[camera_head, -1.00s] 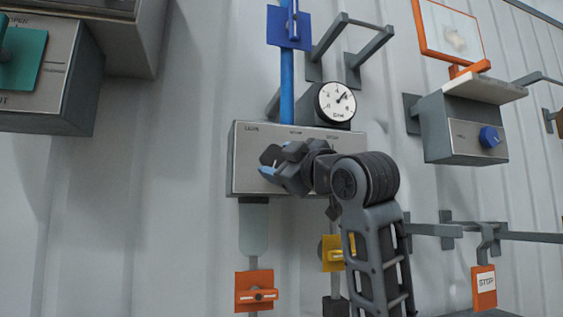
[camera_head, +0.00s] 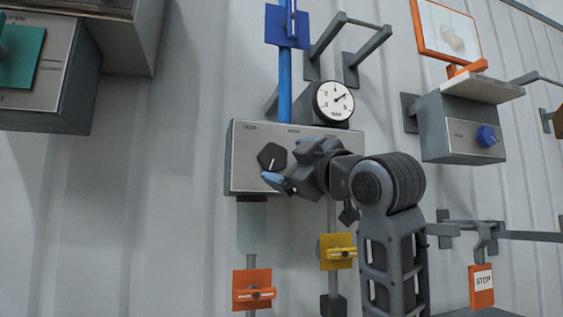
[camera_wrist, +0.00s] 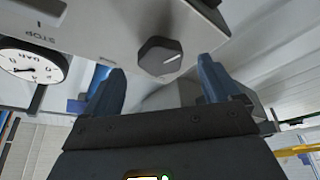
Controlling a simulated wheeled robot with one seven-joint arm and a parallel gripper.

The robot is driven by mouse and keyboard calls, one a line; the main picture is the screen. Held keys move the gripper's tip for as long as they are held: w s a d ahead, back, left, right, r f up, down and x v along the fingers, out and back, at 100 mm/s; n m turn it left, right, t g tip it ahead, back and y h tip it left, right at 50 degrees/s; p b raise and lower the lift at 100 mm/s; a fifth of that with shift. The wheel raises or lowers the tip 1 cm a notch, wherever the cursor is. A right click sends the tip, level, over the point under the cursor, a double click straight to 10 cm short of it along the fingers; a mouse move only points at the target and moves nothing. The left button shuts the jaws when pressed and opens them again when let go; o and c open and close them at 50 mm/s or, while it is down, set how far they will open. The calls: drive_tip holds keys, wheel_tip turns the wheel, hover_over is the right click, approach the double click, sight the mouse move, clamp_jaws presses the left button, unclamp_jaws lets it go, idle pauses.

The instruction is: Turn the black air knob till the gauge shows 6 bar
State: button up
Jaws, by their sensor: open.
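The black air knob (camera_head: 272,157) is a six-sided dial with a white line, on the front of the grey box. In the wrist view the knob (camera_wrist: 158,58) lies ahead of and between my two blue-tipped fingers, which do not touch it. My gripper (camera_head: 286,167) is open and empty, just right of the knob in the head view; its fingers also show in the wrist view (camera_wrist: 163,75). The round white gauge (camera_head: 334,101) sits on top of the box. Its needle points to the upper right; the small figures are too blurred to read exactly.
A blue pipe with a blue valve plate (camera_head: 288,27) rises behind the box (camera_head: 245,137). Orange (camera_head: 253,290) and yellow (camera_head: 338,252) valves hang below. A box with a blue knob (camera_head: 487,136) and a STOP tag (camera_head: 482,286) are at the right.

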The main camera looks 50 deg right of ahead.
drive_tip(key=shift+b+v, duration=0.4)
drive_tip(key=shift+v, duration=1.65)
drive_tip(key=shift+f, duration=0.15)
drive_tip(key=w+a+f+m+y+p, duration=0.1)
drive_tip(key=w+a+f+m, duration=0.2)
drive_tip(key=f, duration=0.7)
drive_tip(key=s+a+f+m+g+y+p, duration=0.15)
drive_tip(key=a+f, duration=0.25)
drive_tip(key=f, duration=0.8)
drive_tip(key=s+a+f+m+g+p, duration=0.15)
drive_tip(key=a+f, duration=0.35)
drive_tip(key=f, duration=0.6)
drive_tip(key=s+a+f+y+p, duration=0.1)
drive_tip(key=s+a+f, duration=0.2)
drive_tip(key=s, duration=0.7)
drive_tip(key=s+a+f+g+y+p, duration=0.1)
drive_tip(key=s+a+f, duration=0.2)
drive_tip(key=s, duration=0.6)
drive_tip(key=s+a+f+g+y+p, duration=0.1)
drive_tip(key=s+f, duration=0.4)
drive_tip(key=s, duration=0.5)
drive_tip(key=shift+s+a+f+y, duration=0.25)
drive_tip(key=shift+a+y, duration=0.3)
drive_tip(key=shift+a, duration=0.6)
